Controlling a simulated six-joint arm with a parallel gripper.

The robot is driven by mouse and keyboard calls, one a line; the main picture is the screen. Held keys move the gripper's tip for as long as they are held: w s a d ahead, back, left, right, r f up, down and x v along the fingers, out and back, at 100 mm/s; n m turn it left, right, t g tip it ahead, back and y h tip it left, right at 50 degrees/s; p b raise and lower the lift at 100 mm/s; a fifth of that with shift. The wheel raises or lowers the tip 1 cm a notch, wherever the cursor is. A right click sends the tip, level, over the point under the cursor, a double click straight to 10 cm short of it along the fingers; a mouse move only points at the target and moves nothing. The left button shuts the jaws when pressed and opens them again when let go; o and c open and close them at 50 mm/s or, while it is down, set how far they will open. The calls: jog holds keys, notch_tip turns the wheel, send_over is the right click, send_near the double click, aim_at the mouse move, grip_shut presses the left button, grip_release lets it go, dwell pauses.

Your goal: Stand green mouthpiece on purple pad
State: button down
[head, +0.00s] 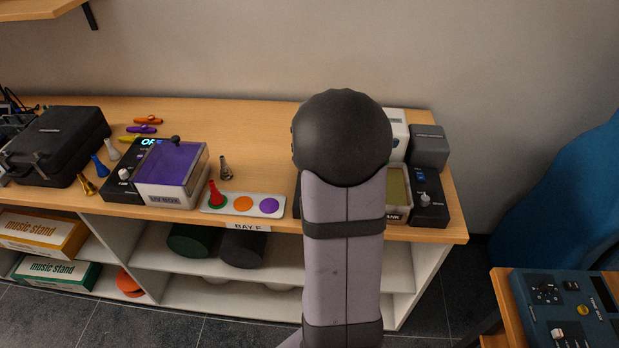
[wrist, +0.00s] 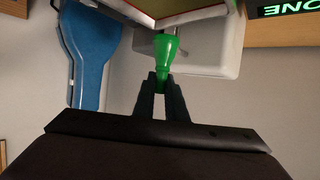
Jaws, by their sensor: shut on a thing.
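In the wrist view my gripper (wrist: 163,90) is shut on the green mouthpiece (wrist: 166,50), gripping it by its narrow end. The mouthpiece's wider part points up the picture, toward a light-coloured box or tray. In the head view my arm hides my gripper and the green mouthpiece. The purple pad (head: 269,206) is the right-hand round spot on a white strip (head: 231,209) at the bench's front edge. It looks bare. The orange pad (head: 243,203) beside it is bare too. A red mouthpiece (head: 214,192) stands on the strip's green spot.
A purple-lidded box (head: 171,170) stands left of the strip. An open-topped tank (head: 398,190) and a dark control box (head: 429,197) are right of my arm. The bench behind the strip is mostly clear.

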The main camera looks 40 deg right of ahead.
jog(key=w+a+n+t+p, duration=0.2)
jog(key=w+a+n+t, duration=0.25)
jog(key=w+a, duration=0.8)
jog(key=w+a+f+n+t+y+p, duration=0.1)
jog(key=w+a+t, duration=0.15)
jog(key=a, duration=0.55)
jog(key=w+a+f+n+t+y+p, duration=0.15)
jog(key=w+a, duration=0.25)
jog(key=a, duration=0.4)
jog(key=shift+s+d+r+m+g+h, duration=0.9)
jog(key=shift+s+d+m+g, duration=0.55)
jog(key=shift+s, duration=0.75)
jog(key=shift+a+f+p, duration=0.15)
jog(key=shift+f+p, duration=0.2)
jog(key=shift+f, duration=2.15)
jog(key=shift+a+f+p, duration=0.1)
jog(key=shift+f+p, duration=0.2)
jog(key=shift+f, duration=2.15)
jog(key=shift+f, duration=0.1)
jog(key=shift+f, duration=0.1)
jog(key=c, duration=1.8)
grip_release()
